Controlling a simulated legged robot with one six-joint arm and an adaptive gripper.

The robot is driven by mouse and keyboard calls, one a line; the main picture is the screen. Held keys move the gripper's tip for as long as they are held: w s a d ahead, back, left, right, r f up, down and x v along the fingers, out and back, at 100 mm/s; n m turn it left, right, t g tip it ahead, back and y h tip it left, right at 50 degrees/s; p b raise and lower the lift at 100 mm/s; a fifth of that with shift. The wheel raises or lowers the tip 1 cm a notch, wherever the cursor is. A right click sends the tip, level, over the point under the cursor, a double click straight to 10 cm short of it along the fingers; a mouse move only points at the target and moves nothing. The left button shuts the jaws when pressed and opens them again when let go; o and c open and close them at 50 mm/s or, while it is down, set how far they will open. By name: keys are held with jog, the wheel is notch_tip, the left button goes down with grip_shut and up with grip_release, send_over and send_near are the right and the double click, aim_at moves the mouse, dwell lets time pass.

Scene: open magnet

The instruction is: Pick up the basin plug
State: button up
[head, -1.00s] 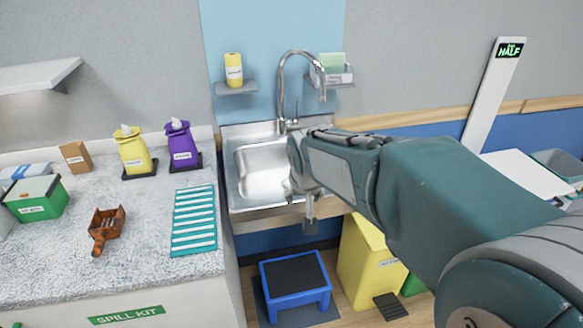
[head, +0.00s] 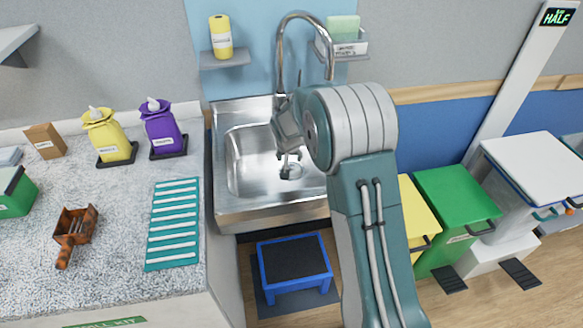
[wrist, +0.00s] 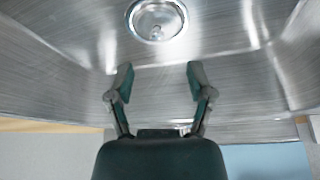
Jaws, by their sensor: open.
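The basin plug (wrist: 157,18) is a round, shiny metal disc with a small raised centre, on the floor of the steel basin. It shows at the top of the wrist view, partly cut off by the frame edge. In the head view the plug (head: 291,172) is small, close by my fingertips and partly hidden by them. The steel basin (head: 270,213) is set against the wall. My gripper (wrist: 159,76) is open and empty, its two fingers pointing toward the plug. In the head view my gripper (head: 288,156) hangs inside the basin, apparently above the plug.
A tall curved tap (head: 281,60) rises at the basin's back. A speckled counter (head: 110,270) with a teal striped mat (head: 172,225) and purple (head: 161,127) and yellow bottles lies left. A blue step stool (head: 295,265) stands below. Bins stand right.

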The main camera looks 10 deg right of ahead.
aim_at(291, 166)
jog(key=x, duration=0.2)
jog(key=shift+w+f, duration=0.15)
jog(key=shift+f, duration=0.2)
jog(key=shift+w+d+f, duration=0.3)
jog(key=shift+f, duration=0.2)
jog(key=x, duration=0.3)
jog(key=shift+w+d+f, duration=0.2)
jog(key=shift+w+f, duration=0.1)
jog(key=shift+w+a+f, duration=0.1)
jog(key=shift+w+f, duration=0.1)
jog(key=shift+f, duration=0.2)
grip_shut()
